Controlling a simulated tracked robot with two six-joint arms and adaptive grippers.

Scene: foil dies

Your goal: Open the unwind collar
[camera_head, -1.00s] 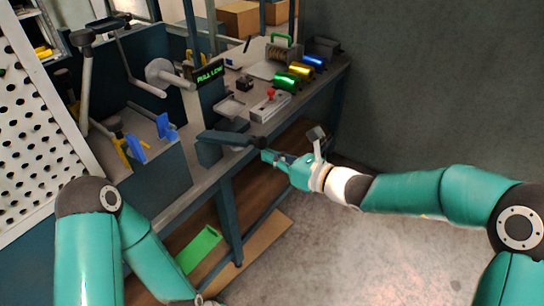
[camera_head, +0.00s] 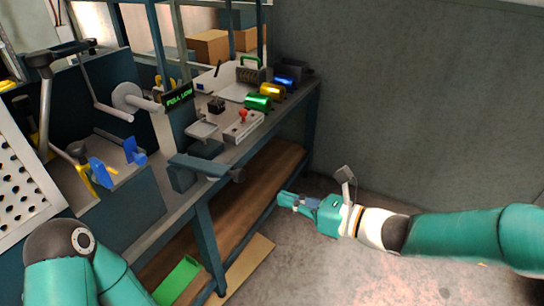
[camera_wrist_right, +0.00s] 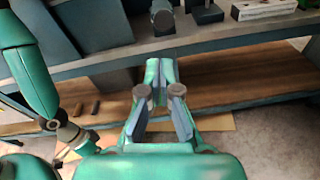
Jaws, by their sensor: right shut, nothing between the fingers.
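A pale grey disc on a horizontal shaft (camera_head: 127,96) sits at the machine on the left in the head view. It may be the unwind collar, but I cannot tell whether it is open or shut. My right gripper (camera_head: 284,198) is shut and empty, in front of the bench and below its top, well right of the shaft. In the right wrist view its fingers (camera_wrist_right: 160,72) meet in front of the lower shelf. My left arm hangs at the lower left in the head view. The end of an arm shows at the left of the wrist view, its fingers unclear.
The bench top holds a dark bar (camera_head: 206,167) at its front edge, a box with a red knob (camera_head: 243,124), and green (camera_head: 257,102), yellow (camera_head: 271,90) and blue (camera_head: 284,80) cylinders. Blue brackets (camera_head: 101,172) stand at left. The floor right of the bench is clear.

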